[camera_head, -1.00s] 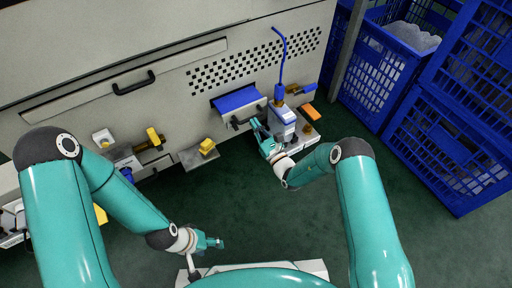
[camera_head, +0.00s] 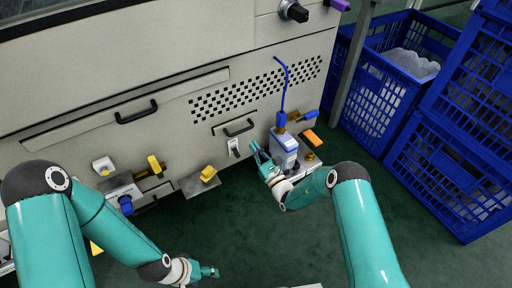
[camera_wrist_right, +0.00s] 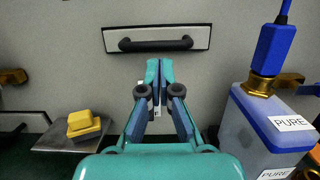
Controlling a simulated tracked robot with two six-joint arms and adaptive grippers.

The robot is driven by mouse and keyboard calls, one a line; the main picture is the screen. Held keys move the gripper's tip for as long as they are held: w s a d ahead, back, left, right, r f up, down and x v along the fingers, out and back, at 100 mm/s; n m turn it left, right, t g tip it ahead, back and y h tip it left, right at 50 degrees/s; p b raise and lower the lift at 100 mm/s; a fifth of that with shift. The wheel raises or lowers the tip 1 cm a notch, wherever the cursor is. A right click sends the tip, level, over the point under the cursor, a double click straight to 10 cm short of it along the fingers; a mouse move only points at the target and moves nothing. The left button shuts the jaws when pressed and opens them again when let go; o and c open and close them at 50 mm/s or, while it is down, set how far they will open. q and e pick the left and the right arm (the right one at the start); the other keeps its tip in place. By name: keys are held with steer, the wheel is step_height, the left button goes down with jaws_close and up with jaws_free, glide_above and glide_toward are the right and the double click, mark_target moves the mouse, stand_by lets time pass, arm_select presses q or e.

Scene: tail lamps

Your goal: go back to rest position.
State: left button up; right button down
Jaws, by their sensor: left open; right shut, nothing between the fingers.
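My right gripper (camera_head: 258,153) is in front of the grey machine, its arm reaching up from the lower right. In the right wrist view its fingertips (camera_wrist_right: 159,70) are together and empty, below a black drawer handle (camera_wrist_right: 155,43). The small drawer (camera_head: 218,130) with that handle (camera_head: 239,128) sits flush with the panel, and the fingers are apart from the handle. My left gripper (camera_head: 214,272) is low at the bottom centre, over the green floor, open with nothing visible in it.
A white and blue container (camera_head: 285,149) labelled PURE (camera_wrist_right: 292,123) stands just right of my right gripper. Blue crates (camera_head: 450,165) fill the right side. Green floor (camera_head: 250,225) between the arms is clear.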

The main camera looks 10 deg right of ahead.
steer(key=p+v, duration=0.3)
steer(key=v, duration=0.7)
steer(key=s+a+f+n+g+y, duration=0.1)
steer(key=s+a+n+g+y, duration=0.35)
steer(key=s+a+g, duration=0.35)
steer(key=s+a+f+n+g+y, duration=0.1)
steer(key=s+a+n+g+y, duration=0.25)
steer(key=s+n+g, duration=0.45)
steer(key=s+d+f+n+g+h, duration=0.2)
steer(key=s+n+g+h, duration=0.25)
steer(key=s, duration=0.75)
steer(key=s+d+f+n+g+h, duration=0.2)
steer(key=s+d+f+n+h, duration=0.1)
steer(key=s+d+n+h, duration=0.4)
steer(key=w+d+r+n+t+p, duration=0.2)
steer(key=w+d+r+n+t, duration=0.15)
steer(key=w+n+t, duration=0.2)
step_height(320, 180, up, 33)
steer(key=p, duration=3.1)
steer(key=shift+w+g+h+p, duration=0.25)
steer(key=shift+g+h+p, duration=0.1)
steer(key=shift+g+p, duration=0.05)
